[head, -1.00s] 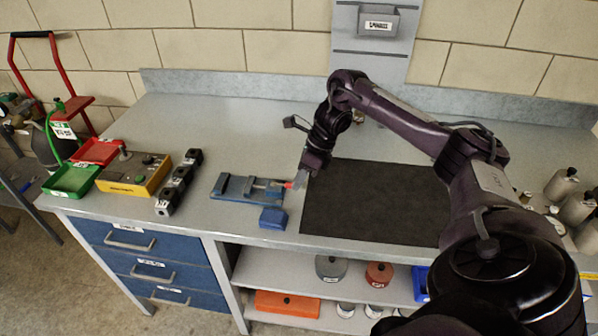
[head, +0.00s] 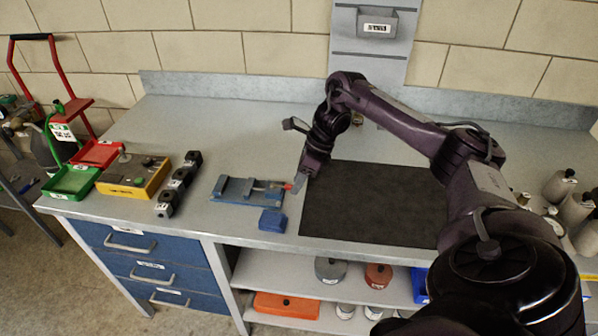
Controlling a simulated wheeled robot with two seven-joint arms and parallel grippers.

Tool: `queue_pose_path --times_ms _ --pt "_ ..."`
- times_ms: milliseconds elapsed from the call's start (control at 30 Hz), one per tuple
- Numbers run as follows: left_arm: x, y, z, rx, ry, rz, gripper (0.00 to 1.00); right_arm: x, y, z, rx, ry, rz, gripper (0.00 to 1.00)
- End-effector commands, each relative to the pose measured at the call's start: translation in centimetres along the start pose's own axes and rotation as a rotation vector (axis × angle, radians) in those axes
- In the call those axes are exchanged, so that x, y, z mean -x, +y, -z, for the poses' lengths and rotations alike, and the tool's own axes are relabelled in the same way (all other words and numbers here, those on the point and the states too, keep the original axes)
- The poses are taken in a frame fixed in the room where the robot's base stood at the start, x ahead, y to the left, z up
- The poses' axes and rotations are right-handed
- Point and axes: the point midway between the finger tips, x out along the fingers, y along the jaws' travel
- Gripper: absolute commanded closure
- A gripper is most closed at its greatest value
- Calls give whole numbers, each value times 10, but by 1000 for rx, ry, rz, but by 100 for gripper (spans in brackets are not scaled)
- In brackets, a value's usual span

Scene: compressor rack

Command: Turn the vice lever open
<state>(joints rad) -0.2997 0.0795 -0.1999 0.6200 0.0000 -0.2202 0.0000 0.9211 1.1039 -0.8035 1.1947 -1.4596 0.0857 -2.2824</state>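The blue vice (head: 236,190) lies on the grey bench, left of the black mat. Its lever has a red end (head: 287,186) at the vice's right side. My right gripper (head: 298,184) points down at this red end, touching or very close to it. The fingers are small and partly hidden here, so I cannot tell whether they are open or closed on it. My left gripper is out of view.
A blue block (head: 272,220) sits just in front of the vice. A black mat (head: 375,205) lies to the right, under my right arm. A dark slotted rack (head: 178,184), a yellow box (head: 134,177), and green (head: 72,180) and red (head: 97,152) trays stand to the left.

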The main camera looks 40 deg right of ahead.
Motion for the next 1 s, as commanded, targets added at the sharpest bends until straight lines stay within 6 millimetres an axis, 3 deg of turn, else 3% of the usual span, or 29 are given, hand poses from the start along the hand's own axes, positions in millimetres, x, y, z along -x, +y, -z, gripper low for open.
queue_pose_path --times_ms 500,1000 --pt "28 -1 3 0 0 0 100 73 0 -2 1 -2 3 63" --pt "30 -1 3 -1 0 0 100 78 -1 0 -1 -1 1 63"
